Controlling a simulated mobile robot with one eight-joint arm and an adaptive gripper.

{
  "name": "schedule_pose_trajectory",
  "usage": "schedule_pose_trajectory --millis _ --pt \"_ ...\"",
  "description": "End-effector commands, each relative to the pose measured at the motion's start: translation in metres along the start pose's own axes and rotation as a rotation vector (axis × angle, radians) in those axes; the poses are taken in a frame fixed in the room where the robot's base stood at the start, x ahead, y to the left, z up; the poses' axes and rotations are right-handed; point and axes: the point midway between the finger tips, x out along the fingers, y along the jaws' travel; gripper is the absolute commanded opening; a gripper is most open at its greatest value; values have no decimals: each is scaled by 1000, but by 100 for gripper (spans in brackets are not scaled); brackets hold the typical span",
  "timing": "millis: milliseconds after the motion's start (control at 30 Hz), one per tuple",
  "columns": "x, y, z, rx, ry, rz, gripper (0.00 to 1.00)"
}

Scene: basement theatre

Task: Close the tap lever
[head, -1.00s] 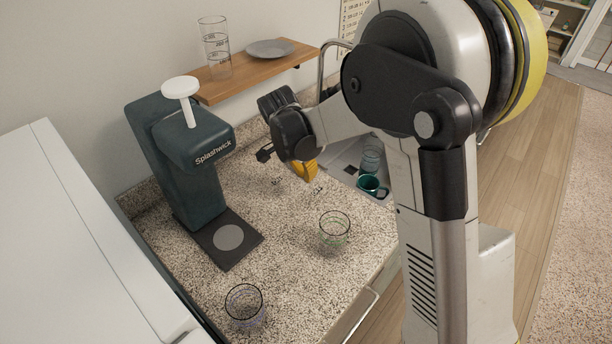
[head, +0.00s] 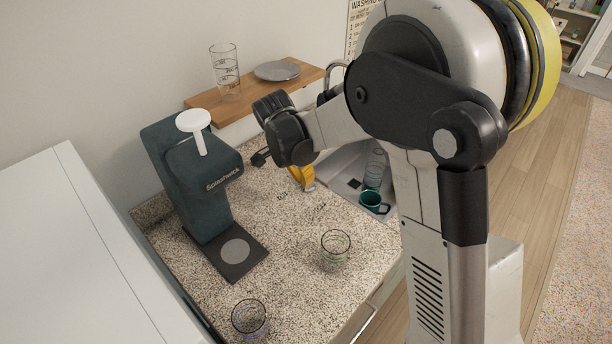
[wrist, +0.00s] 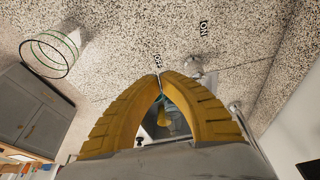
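My gripper (head: 307,187) points down over the counter beside the sink, with its yellow fingers low near the ON and OFF labels. In the wrist view its two fingers (wrist: 160,76) come together at the tips, next to the OFF label (wrist: 158,60). A shiny metal piece (wrist: 195,66), perhaps part of the tap or its lever, lies just right of the fingertips, below the ON label (wrist: 204,28). I cannot tell whether they touch. In the head view the tap's curved chrome spout (head: 334,70) shows behind my arm; the lever is hidden there.
The sink (head: 342,178) holds a teal mug (head: 373,202) and a clear glass (head: 376,168). Two glasses stand on the counter, one nearer the middle (head: 335,250) and one at the front (head: 249,319). A dark Splashwick machine (head: 190,178) stands left; a wooden shelf (head: 205,114) is behind.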

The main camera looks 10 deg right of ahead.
Motion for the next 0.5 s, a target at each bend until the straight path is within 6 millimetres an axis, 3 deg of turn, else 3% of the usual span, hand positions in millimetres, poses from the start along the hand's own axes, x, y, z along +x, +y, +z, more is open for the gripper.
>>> schedule_pose_trajectory --millis 300,500 --pt "72 0 0 1 0 0 0" --pt "87 0 -23 3 0 0 0"
